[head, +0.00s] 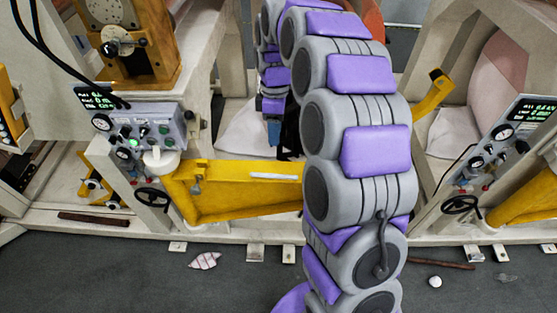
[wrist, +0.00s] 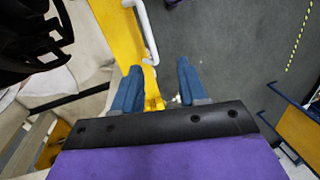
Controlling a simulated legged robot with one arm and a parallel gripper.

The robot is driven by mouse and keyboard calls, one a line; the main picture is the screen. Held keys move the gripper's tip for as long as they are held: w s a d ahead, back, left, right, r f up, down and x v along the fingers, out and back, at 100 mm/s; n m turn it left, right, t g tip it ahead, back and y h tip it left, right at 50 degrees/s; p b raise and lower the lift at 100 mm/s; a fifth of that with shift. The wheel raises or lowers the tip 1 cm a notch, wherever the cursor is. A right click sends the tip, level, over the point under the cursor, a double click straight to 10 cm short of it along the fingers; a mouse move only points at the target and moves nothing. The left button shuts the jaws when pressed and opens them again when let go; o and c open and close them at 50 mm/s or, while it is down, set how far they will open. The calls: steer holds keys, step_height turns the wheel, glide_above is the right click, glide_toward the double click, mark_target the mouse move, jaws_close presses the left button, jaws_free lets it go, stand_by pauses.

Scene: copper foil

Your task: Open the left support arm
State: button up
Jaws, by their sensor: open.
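The yellow left support arm (head: 235,202) runs from a white-capped hinge at the left to behind my own arm in the head view. A pale handle bar (head: 272,176) lies along its upper part. In the wrist view the yellow support arm (wrist: 121,35) comes down from the top, with the white handle (wrist: 146,35) on its right side. My gripper (wrist: 158,88) is open, its blue fingers apart, with the yellow part's end showing between them. I cannot tell if they touch it. In the head view one blue fingertip (head: 273,132) shows behind the support arm.
A control panel (head: 140,130) with gauges stands above the hinge, with a black handwheel (head: 153,197) below. Another yellow arm (head: 525,207) and panel (head: 505,140) are at the right. A striped scrap (head: 205,261) and white ball (head: 435,281) lie on open grey floor.

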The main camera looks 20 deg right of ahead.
steer(key=w+d+n, duration=0.1)
steer(key=w+d, duration=0.1)
steer(key=w, duration=0.1)
glide_toward(275, 175)
steer(key=f, duration=0.2)
steer(key=f+p, duration=0.1)
steer(key=f, duration=0.2)
steer(key=s+f, duration=0.1)
steer(key=f, duration=0.1)
steer(key=shift+d+f, duration=0.25)
steer(key=shift+d, duration=0.05)
steer(key=shift+s+a+f, duration=0.15)
steer(key=shift+a+f, duration=0.35)
steer(key=shift+f, duration=0.05)
steer(key=shift+d, duration=0.25)
steer(key=shift+c, duration=0.2)
steer(key=shift+d, duration=0.2)
steer(key=shift+c, duration=1.4)
steer(key=shift+a, duration=0.1)
jaws_close()
